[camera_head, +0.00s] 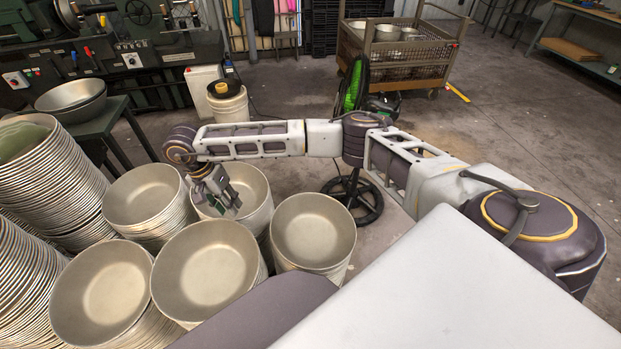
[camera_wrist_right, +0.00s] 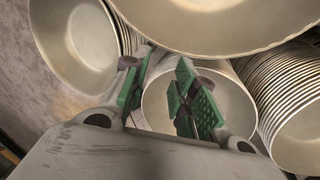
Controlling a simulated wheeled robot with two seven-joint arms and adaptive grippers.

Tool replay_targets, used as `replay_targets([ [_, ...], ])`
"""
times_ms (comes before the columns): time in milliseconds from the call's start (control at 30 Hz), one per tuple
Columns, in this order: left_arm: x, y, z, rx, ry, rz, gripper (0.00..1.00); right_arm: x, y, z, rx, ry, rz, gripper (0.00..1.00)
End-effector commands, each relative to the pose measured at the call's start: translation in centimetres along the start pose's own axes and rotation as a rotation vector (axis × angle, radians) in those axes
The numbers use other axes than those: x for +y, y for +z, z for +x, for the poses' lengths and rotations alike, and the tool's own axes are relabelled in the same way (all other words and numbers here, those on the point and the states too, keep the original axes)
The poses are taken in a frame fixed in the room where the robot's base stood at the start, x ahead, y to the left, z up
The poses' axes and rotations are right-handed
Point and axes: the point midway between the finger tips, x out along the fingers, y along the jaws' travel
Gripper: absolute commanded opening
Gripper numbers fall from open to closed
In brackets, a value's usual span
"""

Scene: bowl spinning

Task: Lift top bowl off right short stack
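Several stacks of metal bowls stand in the lower left of the head view. The rightmost short stack has a round, empty top bowl (camera_head: 314,231). Behind it and to the left is another stack with a top bowl (camera_head: 250,188). My right gripper (camera_head: 228,198) points down over the left part of that rear bowl, partly hiding it. In the right wrist view the green-padded fingers (camera_wrist_right: 163,95) are spread apart with nothing clearly held. A bowl (camera_wrist_right: 232,95) shows behind them; I cannot tell whether they touch its rim. My left gripper is not in view.
Other bowl stacks stand close by, with top bowls at front centre (camera_head: 205,268), front left (camera_head: 98,290) and mid left (camera_head: 140,193). A taller stack (camera_head: 45,180) is at the left. A wheeled stand (camera_head: 352,195) is behind the rightmost stack.

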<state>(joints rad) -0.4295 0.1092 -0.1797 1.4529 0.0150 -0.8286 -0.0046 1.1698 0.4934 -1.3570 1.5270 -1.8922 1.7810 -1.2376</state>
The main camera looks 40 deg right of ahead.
Motion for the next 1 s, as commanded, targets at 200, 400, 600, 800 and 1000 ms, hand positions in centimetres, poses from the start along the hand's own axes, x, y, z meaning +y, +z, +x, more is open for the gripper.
replay_targets([
  [200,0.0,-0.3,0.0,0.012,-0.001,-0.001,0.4,3.3,-1.5,-0.3,0.057,0.155,-0.131,0.28],
  [400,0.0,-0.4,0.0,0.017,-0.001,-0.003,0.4,4.6,-1.9,-0.6,0.06,0.221,-0.246,0.28],
  [600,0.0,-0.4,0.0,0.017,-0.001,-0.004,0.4,4.6,-1.9,-0.6,0.055,0.22,-0.29,0.28],
  [800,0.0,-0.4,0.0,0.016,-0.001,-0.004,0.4,4.6,-1.9,-0.6,0.054,0.219,-0.291,0.28],
  [1000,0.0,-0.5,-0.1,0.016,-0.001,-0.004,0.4,4.6,-1.9,-0.3,0.054,0.219,-0.29,0.28],
])
